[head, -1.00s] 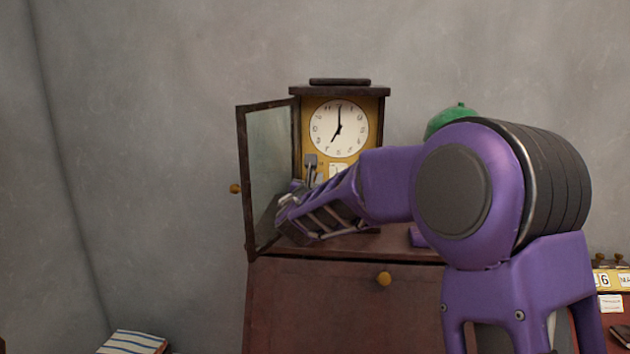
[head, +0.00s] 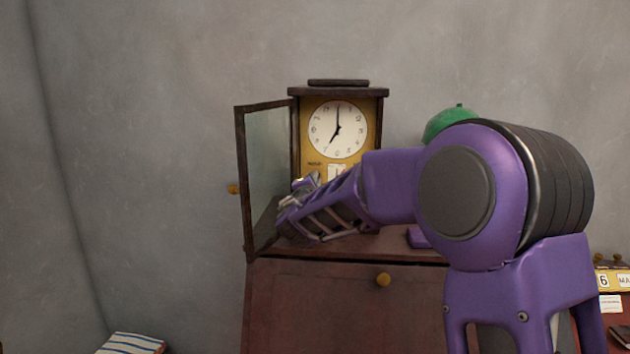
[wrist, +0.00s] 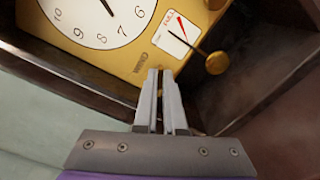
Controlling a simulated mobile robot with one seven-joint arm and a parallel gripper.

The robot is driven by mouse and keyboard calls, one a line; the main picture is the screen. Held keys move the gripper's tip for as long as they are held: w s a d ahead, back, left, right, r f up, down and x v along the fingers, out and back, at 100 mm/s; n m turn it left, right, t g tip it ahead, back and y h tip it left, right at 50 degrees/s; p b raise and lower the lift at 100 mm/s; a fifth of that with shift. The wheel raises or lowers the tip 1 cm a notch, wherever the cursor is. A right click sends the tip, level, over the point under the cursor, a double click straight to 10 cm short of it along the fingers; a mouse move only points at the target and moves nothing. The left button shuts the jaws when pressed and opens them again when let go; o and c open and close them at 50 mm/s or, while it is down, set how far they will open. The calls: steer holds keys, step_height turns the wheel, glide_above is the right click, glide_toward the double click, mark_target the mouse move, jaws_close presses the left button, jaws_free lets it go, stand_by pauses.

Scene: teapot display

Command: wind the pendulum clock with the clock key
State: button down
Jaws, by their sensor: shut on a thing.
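The pendulum clock (head: 384,130) stands on the cabinet, its dial (head: 338,129) showing about seven o'clock. Its glass door (head: 268,165) is swung open to the left. My gripper (wrist: 164,74) reaches in front of the lower yellow panel, fingers nearly together on something thin. It is hidden between them; I take it to be the clock key, but no clear outline shows. The fingertips are at the panel beside the winding label (wrist: 149,61); contact cannot be told. A small gauge (wrist: 182,31) with a red hand and the brass pendulum bob (wrist: 219,63) show beyond the fingers.
The clock's dark wooden case (wrist: 60,72) closely borders the gripper in the wrist view. A green rounded object (head: 448,121) stands right of the clock, behind my arm. The cabinet (head: 320,305) has a brass knob (head: 383,280). A striped item (head: 132,343) lies low at left.

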steer(key=m, duration=0.7)
steer(key=shift+r, duration=0.1)
stand_by(0.6)
steer(key=c, duration=1)
jaws_free()
steer(key=shift+w, duration=0.1)
steer(key=s, duration=1.7)
steer(key=shift+s+a, duration=0.25)
